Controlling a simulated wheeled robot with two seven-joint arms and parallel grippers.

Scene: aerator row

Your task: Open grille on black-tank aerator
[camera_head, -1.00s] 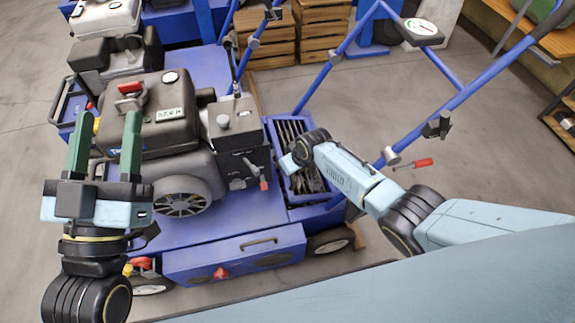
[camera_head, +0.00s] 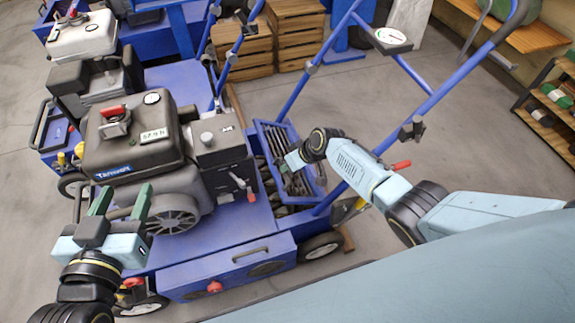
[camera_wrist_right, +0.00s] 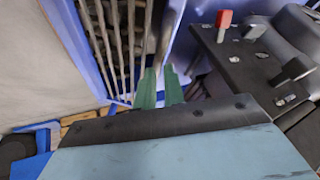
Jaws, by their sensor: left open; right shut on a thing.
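The black-tank aerator (camera_head: 137,140) stands in front of me, with a blue deck and a dark tank with a red cap. Its grille (camera_head: 314,172) is a blue frame with dark bars at the rear, right of the engine; it looks tilted up from the opening, with dark parts showing beneath. My right gripper (camera_head: 290,160) is at the grille and shut on its edge; the arm hides part of it. In the right wrist view the green fingers (camera_wrist_right: 160,88) meet at the grille's edge beside the bars (camera_wrist_right: 118,40). My left gripper (camera_head: 126,194) is open and empty, left of the engine.
The blue handlebar (camera_head: 335,50) with a gauge rises behind the grille. A lever with a red knob (camera_head: 250,195) is beside the engine. Another aerator with a white tank (camera_head: 82,35) stands behind. Wooden crates (camera_head: 297,35) are at the back.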

